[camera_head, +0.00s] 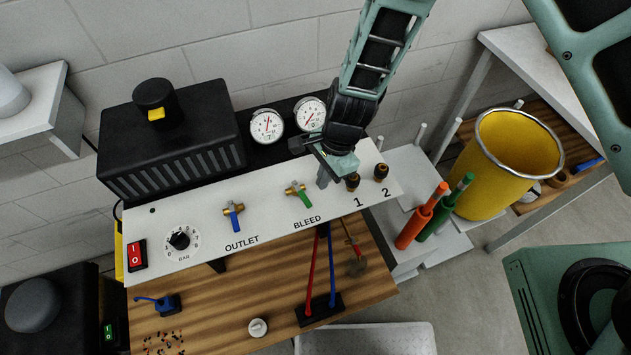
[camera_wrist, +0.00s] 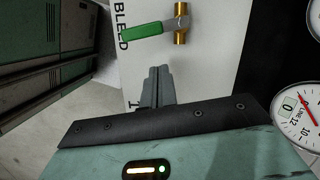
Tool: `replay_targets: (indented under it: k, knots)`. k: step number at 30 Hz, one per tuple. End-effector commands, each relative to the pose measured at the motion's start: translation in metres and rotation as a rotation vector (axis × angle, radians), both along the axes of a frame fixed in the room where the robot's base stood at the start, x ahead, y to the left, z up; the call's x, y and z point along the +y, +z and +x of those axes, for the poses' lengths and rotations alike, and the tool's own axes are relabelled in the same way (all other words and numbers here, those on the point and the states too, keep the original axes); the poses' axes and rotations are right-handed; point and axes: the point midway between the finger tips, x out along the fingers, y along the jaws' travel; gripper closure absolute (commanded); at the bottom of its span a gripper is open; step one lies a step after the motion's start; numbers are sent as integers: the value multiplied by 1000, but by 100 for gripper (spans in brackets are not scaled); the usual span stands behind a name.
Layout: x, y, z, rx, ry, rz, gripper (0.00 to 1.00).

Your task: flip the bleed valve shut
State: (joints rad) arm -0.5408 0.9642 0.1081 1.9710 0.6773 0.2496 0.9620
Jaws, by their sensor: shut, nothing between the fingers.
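The bleed valve (camera_head: 298,193) is a brass body with a green lever, on the white panel (camera_head: 205,250) above the printed word BLEED. In the head view its lever points down and right. In the wrist view the green lever (camera_wrist: 141,31) reaches left from the brass body (camera_wrist: 181,22). My gripper (camera_head: 323,184) is shut and empty, just right of the valve in the head view. In the wrist view its fingertips (camera_wrist: 159,72) lie together below the lever, with a gap in the picture; contact is not seen.
The blue-handled outlet valve (camera_head: 233,213) is to the left. Brass fittings (camera_head: 353,182) marked 1 and 2 stand close right of my gripper. Two gauges (camera_head: 267,126) sit behind the panel. A wooden shelf (camera_head: 255,280) with small items lies below, and a yellow bucket (camera_head: 482,185) at right.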

Motion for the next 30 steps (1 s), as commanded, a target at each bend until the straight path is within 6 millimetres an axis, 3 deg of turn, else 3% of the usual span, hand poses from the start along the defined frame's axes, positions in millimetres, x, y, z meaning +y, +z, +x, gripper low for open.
replay_targets:
  k: [1, 9, 16, 21, 30]
  knots:
    - [-9, 0, 8, 0, -6, 0, 100]
    - [-17, 52, 13, -5, 2, 2, 100]
    - [-24, 86, 16, -3, 2, 2, 100]
    - [-26, 96, 17, -1, 1, 1, 100]
    - [-27, 97, 17, 1, 1, 0, 100]
